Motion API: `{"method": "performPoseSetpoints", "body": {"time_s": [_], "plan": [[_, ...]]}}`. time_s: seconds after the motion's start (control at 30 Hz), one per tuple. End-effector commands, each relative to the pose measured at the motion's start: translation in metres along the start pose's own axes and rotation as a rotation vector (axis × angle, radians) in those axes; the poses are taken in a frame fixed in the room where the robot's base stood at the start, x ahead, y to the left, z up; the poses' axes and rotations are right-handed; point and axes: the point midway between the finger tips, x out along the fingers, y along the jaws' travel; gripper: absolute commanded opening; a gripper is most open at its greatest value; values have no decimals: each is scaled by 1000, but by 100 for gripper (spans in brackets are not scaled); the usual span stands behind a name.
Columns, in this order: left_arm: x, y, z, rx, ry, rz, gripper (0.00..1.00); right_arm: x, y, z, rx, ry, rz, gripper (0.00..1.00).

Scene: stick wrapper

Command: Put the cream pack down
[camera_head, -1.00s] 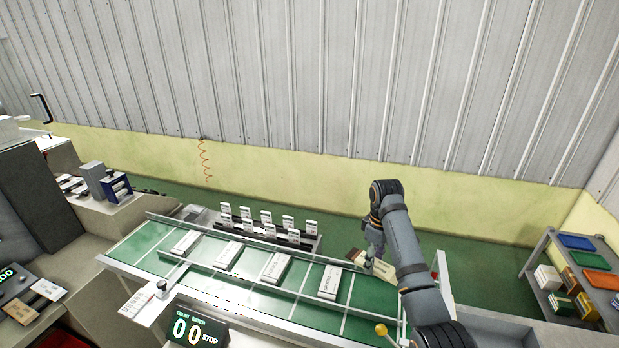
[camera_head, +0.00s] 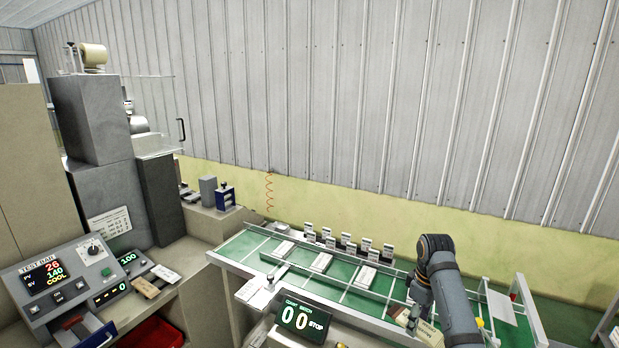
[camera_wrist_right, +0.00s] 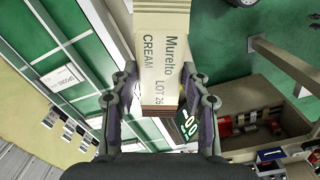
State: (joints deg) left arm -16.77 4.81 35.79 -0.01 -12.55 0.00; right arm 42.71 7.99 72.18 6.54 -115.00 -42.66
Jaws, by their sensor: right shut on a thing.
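The cream pack is a flat cream-coloured block with printed text reading Murelto, CREAM and LOT 26. In the right wrist view the pack (camera_wrist_right: 162,45) sits between the two fingers of my right gripper (camera_wrist_right: 163,85), which is shut on it. In the head view the pack (camera_head: 430,333) shows at the lower right beside my right arm, in front of the green conveyor. My forearm hides part of the gripper there. I cannot tell whether the pack touches anything below it. My left gripper is in neither view.
The green conveyor (camera_head: 345,295) carries several pale packs, with a row of small labelled cards (camera_head: 347,243) behind it. A COUNT BATCH display (camera_head: 303,319) reading 00 STOP stands in front. A control console (camera_head: 60,285) and a red bin (camera_head: 153,334) are at the left.

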Motion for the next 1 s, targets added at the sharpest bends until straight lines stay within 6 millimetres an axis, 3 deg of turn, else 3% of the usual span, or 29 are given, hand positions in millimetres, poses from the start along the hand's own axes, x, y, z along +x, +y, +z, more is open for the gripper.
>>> {"method": "performPoseSetpoints", "body": {"time_s": [0.03, 0.1, 0.2, 0.4, 0.53, 0.63, 1.0], "plan": [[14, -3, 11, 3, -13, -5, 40, 14, 0, 1, 1, -1, 1, 26], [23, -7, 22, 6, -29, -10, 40, 24, 1, 1, 1, -1, 1, 26], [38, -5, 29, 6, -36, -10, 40, 40, 1, 1, 1, -2, 1, 26], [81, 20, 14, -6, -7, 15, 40, 82, 0, 1, 1, -1, 0, 26], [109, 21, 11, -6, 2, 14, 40, 111, 0, 1, 1, -1, 1, 26], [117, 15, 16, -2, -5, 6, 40, 118, 1, 1, 1, -1, 1, 26], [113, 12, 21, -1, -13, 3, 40, 114, 1, 1, 1, -1, 1, 26]]}}
